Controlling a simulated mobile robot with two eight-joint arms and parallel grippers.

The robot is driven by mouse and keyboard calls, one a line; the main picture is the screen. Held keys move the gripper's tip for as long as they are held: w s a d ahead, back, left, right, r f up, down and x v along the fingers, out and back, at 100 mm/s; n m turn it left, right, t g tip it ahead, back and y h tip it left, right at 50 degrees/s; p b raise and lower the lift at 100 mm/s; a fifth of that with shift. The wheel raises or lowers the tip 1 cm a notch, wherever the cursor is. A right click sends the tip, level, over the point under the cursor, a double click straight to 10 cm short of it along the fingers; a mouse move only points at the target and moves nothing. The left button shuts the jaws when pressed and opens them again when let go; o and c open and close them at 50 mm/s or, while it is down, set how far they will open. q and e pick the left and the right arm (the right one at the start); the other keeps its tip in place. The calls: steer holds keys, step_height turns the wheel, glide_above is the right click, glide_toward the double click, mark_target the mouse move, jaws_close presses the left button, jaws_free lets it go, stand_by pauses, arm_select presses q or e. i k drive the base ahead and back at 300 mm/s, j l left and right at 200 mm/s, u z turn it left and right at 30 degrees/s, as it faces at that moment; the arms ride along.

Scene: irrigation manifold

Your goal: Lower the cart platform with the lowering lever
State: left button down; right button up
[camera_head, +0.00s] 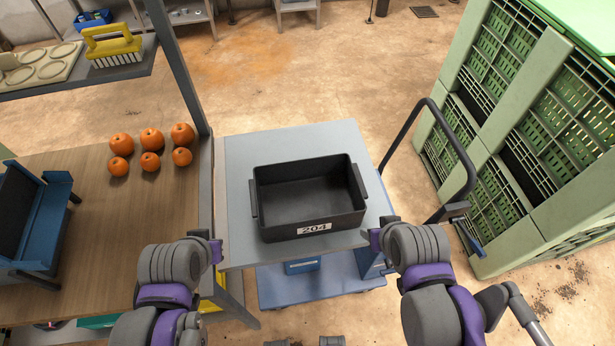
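The cart platform (240,150) is a flat grey top, raised above a blue cart base (310,287). A black bin (315,215) labelled 204 sits on it. The cart's black looped handle (445,125) rises on the right side. A small blue lever (477,247) shows by a dark bracket at the handle's lower right; I cannot be sure it is the lowering lever. My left gripper (214,248) is at the platform's near left corner, apart from the lever. My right gripper (377,238) is over the platform's near right corner, left of the lever. Neither visibly holds anything; their finger gaps are unclear.
A wooden table (105,235) on the left carries several oranges (151,139) and a blue holder (40,215). A shelf above it holds a yellow brush (113,45). Stacked green crates (530,110) stand close on the right. The floor beyond the cart is open.

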mark_target(390, 270)
steer(key=k+l+z, duration=0.2)
steer(key=k, duration=0.45)
steer(key=j+z, duration=0.1)
steer(key=z, duration=0.35)
steer(key=j+z, duration=0.1)
steer(key=z, duration=0.35)
steer(key=j+z, duration=0.1)
steer(key=z, duration=0.35)
steer(key=j, duration=0.55)
steer(key=k+z, duration=0.05)
